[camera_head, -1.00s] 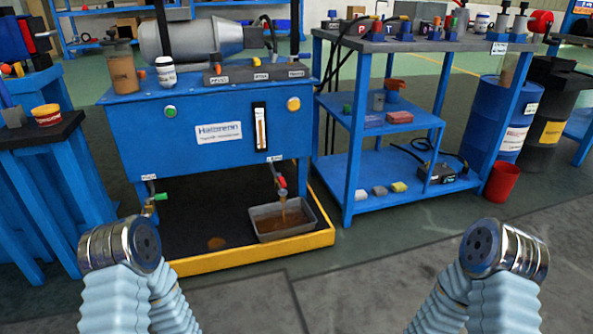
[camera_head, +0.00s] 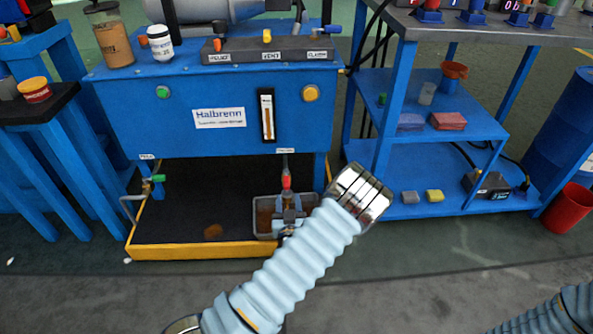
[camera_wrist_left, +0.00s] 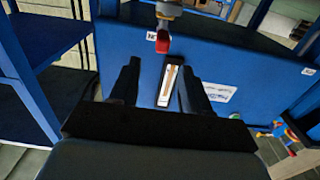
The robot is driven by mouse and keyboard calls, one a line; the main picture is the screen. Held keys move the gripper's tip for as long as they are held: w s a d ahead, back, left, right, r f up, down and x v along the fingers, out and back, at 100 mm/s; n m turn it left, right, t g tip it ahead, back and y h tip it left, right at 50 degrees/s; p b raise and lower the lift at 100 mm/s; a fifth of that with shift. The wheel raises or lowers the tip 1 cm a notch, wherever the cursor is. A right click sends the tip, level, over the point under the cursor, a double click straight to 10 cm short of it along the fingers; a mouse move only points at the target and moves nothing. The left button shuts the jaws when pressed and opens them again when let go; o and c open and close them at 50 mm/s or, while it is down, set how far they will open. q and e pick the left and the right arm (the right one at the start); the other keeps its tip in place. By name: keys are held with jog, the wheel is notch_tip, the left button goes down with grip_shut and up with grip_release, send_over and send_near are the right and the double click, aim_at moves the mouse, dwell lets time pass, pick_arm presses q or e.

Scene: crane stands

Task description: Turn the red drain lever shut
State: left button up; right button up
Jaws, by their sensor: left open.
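The red drain lever (camera_head: 286,182) hangs on the drain pipe under the blue tank (camera_head: 220,122), above the grey drip tray (camera_head: 264,204). It also shows in the left wrist view (camera_wrist_left: 162,42), just beyond the fingers. My left gripper (camera_head: 288,204) is open, in front of and just below the lever; its two dark fingers (camera_wrist_left: 158,78) stand apart with nothing held between them. The gripper hides part of the tray and the drain outlet. My right gripper is out of view; only part of that arm shows at the lower right.
A green lever (camera_head: 157,179) sits on another pipe at the tank's left. A yellow-edged black base (camera_head: 190,247) lies beneath the tank. A blue shelf (camera_head: 400,211) stands close on the right, with a red bucket (camera_head: 568,207) beyond. The floor in front is clear.

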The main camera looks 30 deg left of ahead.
aim_at(286, 175)
pick_arm(q)
jog(key=x, duration=1.1)
jog(key=shift+w+a+b, duration=0.25)
jog(key=shift+a+b, duration=0.05)
jog(key=shift+a, duration=0.05)
grip_shut()
